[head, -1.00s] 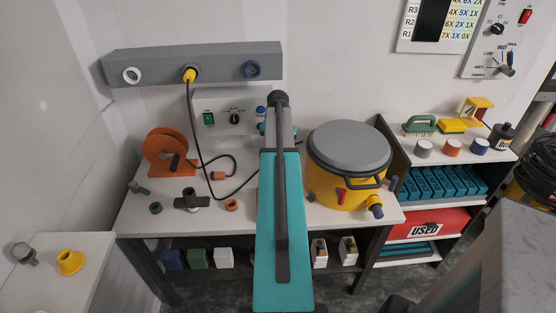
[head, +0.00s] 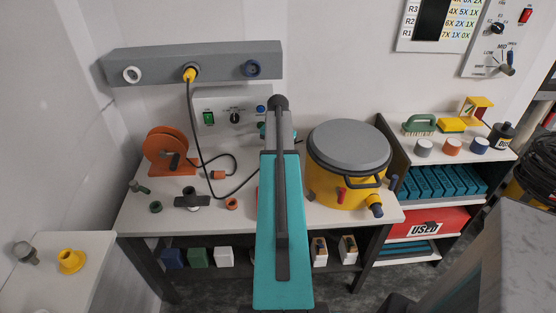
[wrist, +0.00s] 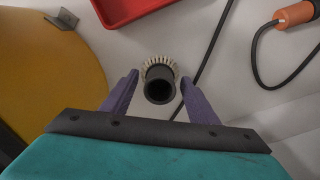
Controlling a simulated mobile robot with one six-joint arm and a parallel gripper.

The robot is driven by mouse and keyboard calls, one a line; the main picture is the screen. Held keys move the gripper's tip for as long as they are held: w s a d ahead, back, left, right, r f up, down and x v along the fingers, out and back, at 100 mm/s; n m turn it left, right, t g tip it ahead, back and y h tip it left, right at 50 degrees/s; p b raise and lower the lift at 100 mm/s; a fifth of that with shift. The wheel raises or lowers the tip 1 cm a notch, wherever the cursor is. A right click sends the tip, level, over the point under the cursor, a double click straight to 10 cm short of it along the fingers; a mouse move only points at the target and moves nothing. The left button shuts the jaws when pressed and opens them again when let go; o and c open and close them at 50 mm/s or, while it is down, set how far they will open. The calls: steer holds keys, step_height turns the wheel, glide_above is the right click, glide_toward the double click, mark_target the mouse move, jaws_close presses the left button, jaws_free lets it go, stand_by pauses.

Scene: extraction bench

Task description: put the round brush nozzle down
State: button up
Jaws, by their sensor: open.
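The round brush nozzle (wrist: 160,84) is in the wrist view, a dark round tube with its open end facing the camera and a fringe of cream bristles around its far side. It appears to stand on the white bench top (wrist: 215,80). My gripper (wrist: 159,82) is open, with one purple finger on each side of the nozzle and a small gap visible on both sides. In the head view my teal arm hides the nozzle and the gripper.
A yellow drum (head: 335,185) stands close by, at the left in the wrist view. A red tray (wrist: 128,8) lies just beyond the nozzle. A black cable (wrist: 217,45) and an orange connector (wrist: 294,14) lie to the right in that view.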

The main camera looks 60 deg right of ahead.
steer(key=shift+r, duration=0.15)
step_height(320, 180, up, 12)
steer(key=b, duration=0.2)
stand_by(0.7)
stand_by(0.8)
